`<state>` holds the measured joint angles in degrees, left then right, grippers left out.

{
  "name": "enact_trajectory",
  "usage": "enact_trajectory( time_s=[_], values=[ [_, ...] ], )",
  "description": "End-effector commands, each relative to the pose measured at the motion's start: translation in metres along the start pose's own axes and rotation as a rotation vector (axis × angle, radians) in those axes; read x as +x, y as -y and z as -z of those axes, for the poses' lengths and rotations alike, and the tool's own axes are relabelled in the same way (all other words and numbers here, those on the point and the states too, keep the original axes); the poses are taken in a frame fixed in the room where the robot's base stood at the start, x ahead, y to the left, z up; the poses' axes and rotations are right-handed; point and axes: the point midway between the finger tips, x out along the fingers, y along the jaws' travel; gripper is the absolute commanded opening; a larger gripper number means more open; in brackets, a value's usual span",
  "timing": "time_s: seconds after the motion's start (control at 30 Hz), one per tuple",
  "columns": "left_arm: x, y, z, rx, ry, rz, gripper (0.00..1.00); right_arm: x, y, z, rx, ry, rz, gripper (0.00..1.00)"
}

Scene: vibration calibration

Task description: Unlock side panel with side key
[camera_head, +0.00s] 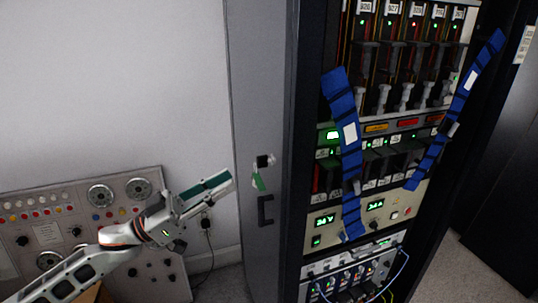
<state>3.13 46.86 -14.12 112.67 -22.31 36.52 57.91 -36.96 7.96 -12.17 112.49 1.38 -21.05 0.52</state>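The side panel (258,90) is the tall grey side of the rack cabinet, in the middle of the head view. A small black lock (264,161) sits on it, with light metal at its edge. A green tag (258,181) hangs just below the lock, seemingly from the side key; the key itself is too small to make out. My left gripper (230,180) comes in from the lower left, to the left of the tag and apart from it. Its fingers look open, with green pads showing and nothing between them. My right gripper is out of view.
A black handle (265,210) stands out from the panel below the lock. The rack front (410,180) holds lit modules and two blue straps. A control console (80,205) with knobs and buttons stands at left behind my arm. A dark cabinet is at far right.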

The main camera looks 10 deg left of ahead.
Motion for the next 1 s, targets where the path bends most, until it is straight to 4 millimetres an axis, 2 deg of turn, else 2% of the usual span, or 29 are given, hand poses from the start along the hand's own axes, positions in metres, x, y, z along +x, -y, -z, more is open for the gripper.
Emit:
enact_trajectory(
  time_s=[0.17,0.4,0.6,0.97,1.0],
  values=[
    [0.013,-0.002,0.005,-0.005,-0.003,-0.017,0.23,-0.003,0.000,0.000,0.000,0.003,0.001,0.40],
    [0.050,-0.002,0.007,-0.003,-0.005,-0.015,0.23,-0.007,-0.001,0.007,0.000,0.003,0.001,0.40],
    [0.072,-0.002,0.005,-0.005,-0.002,-0.014,0.23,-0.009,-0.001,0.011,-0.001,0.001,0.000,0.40],
    [0.079,-0.002,0.003,-0.005,-0.001,-0.013,0.23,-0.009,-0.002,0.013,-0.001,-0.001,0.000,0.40],
    [0.079,-0.002,0.003,-0.005,-0.001,-0.013,0.20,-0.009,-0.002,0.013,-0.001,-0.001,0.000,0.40]
  ],
)
